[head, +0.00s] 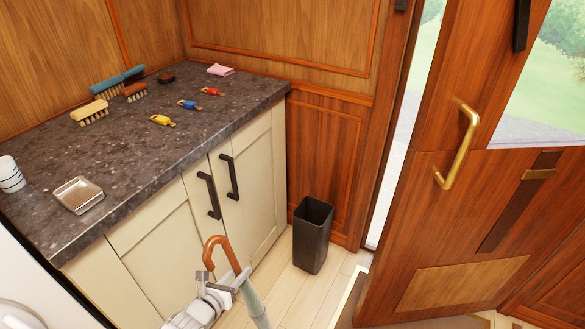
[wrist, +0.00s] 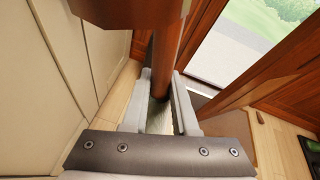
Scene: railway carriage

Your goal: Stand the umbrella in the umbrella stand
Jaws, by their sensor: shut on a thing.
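The umbrella has a curved brown handle (head: 216,246) and a grey-green folded canopy (head: 254,302). My gripper (head: 236,281) is shut on the umbrella just below the handle and holds it nearly upright, slightly tilted. In the wrist view the brown shaft (wrist: 166,55) runs between the two fingers of my gripper (wrist: 160,108). The umbrella's lower end is out of the picture in the head view. The umbrella stand (head: 313,234), a black open-topped square bin, stands on the floor beyond the umbrella and to its right. It looks empty from above.
A cream cabinet (head: 165,232) with a dark stone worktop (head: 140,145) stands at the left. Brushes, coloured tags, a pink cloth and a metal tray lie on top. A wooden door (head: 480,215) with a brass handle stands open at the right. Pale floor is clear before the stand.

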